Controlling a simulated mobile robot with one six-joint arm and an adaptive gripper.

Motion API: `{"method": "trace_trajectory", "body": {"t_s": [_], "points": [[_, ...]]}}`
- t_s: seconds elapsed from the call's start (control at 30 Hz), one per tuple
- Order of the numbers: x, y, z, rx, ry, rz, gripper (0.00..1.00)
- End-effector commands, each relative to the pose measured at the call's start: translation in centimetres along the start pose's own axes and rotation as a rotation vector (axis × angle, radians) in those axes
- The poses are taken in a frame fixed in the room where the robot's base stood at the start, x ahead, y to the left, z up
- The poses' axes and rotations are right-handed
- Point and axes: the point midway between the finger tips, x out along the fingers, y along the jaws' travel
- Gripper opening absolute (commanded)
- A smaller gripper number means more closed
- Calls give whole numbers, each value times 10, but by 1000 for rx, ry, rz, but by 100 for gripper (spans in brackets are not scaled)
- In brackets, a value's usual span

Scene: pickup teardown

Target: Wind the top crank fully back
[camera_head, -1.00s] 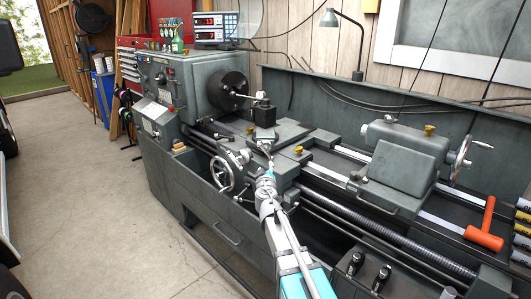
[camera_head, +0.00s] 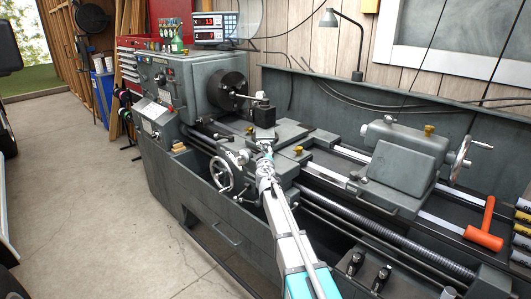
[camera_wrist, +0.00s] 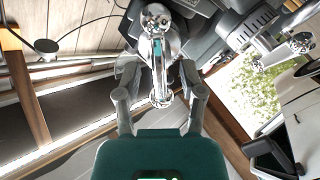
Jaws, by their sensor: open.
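The top crank (camera_wrist: 155,20) is a shiny chrome piece on the lathe's top slide. In the wrist view its round hub is at the top, and its arm and handle (camera_wrist: 160,88) point down toward my palm. My gripper (camera_wrist: 160,72) is open, with one finger on each side of the handle. I cannot tell whether either finger touches it. In the head view my gripper (camera_head: 266,163) is at the near end of the top slide, below the black tool post (camera_head: 263,115), and hides most of the crank.
The carriage handwheel (camera_head: 222,173) is close to the left of my arm. The chuck (camera_head: 228,92) is behind left. The tailstock (camera_head: 403,160) and an orange mallet (camera_head: 485,236) are to the right. The floor (camera_head: 120,210) in front of the lathe is clear.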

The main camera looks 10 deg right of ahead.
Motion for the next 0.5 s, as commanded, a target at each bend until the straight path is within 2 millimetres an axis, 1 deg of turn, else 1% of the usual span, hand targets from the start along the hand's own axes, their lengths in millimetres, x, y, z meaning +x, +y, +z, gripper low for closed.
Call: {"method": "trace_trajectory", "body": {"t_s": [0.03, 0.2, 0.5], "points": [[8, 0, 0, 0, 0, 0, 51], [16, 0, 0, 0, 0, 0, 51], [17, 0, 0, 0, 0, -1, 51]]}}
